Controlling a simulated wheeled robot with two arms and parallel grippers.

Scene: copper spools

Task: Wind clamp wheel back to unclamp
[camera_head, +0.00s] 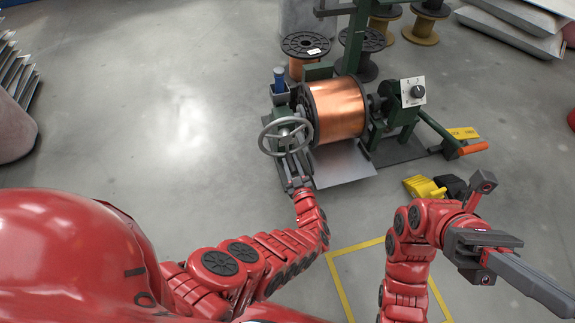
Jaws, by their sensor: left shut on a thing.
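The clamp wheel (271,141) is a grey spoked handwheel on the left side of the green winding machine. My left gripper (296,158) reaches up to it from below and is shut on its lower right rim. The copper spool (337,108) with black flanges sits in the machine, just right of the wheel. My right gripper (520,275) is at the lower right, well away from the machine. It points to the right, and I cannot tell whether its fingers are apart.
A switch box with a black knob (417,91) and an orange-handled lever (472,148) are on the machine's right. Yellow and black objects (424,188) lie on the floor near my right arm. More spools (305,45) stand behind.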

